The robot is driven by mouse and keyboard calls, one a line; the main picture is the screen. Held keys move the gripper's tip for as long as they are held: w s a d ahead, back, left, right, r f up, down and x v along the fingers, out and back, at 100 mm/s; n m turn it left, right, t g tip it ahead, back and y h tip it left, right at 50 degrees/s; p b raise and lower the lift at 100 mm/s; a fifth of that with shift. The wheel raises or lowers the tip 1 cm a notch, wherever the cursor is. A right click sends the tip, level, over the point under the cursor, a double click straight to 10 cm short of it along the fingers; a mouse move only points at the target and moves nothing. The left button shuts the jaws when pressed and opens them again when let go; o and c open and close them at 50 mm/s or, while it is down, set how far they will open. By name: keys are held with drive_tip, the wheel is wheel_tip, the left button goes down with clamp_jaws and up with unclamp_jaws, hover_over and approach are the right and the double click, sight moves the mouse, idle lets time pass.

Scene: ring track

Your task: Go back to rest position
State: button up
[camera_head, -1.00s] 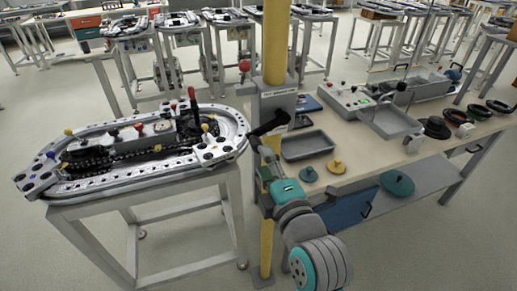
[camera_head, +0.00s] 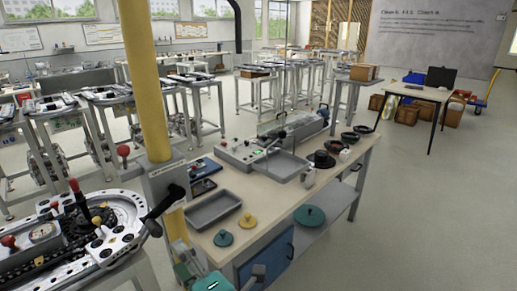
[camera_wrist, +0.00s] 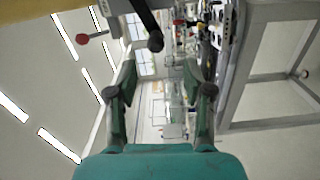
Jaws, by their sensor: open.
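My gripper (camera_wrist: 161,75) is open in the wrist view, its two dark green fingers spread apart with nothing between them. The teal gripper body fills the bottom of that view. In the head view the end of my arm shows at the lower edge, by the yellow post (camera_head: 147,85) and the near left corner of the workbench (camera_head: 265,215). Most of the arm is cut off there.
The ring track (camera_head: 105,250) on its stand is at lower left. A black lever (camera_head: 160,212) sticks out beside the post. The bench holds a grey tray (camera_head: 213,208), teal and yellow lids and a control box (camera_head: 240,153). Open floor (camera_head: 420,220) lies to the right.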

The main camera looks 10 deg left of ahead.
drive_tip(key=s+d+f+m+t+h, duration=0.2)
drive_tip(key=s+d+f+m+h, duration=0.2)
drive_tip(key=d+f+m, duration=0.5)
drive_tip(key=s+d+f+m+t+h, duration=0.2)
drive_tip(key=s+d+f+m+h, duration=0.3)
drive_tip(key=d+f, duration=0.75)
drive_tip(key=s+d+m+h, duration=0.2)
drive_tip(key=s+d+m, duration=0.4)
drive_tip(key=s, duration=0.5)
drive_tip(key=s+d+f+m+h, duration=0.1)
drive_tip(key=s+d+m+h, duration=0.2)
drive_tip(key=s+d+m, duration=0.4)
drive_tip(key=s+d, duration=0.2)
drive_tip(key=s, duration=0.3)
drive_tip(key=shift+d+g, duration=0.15)
drive_tip(key=shift+g, duration=0.15)
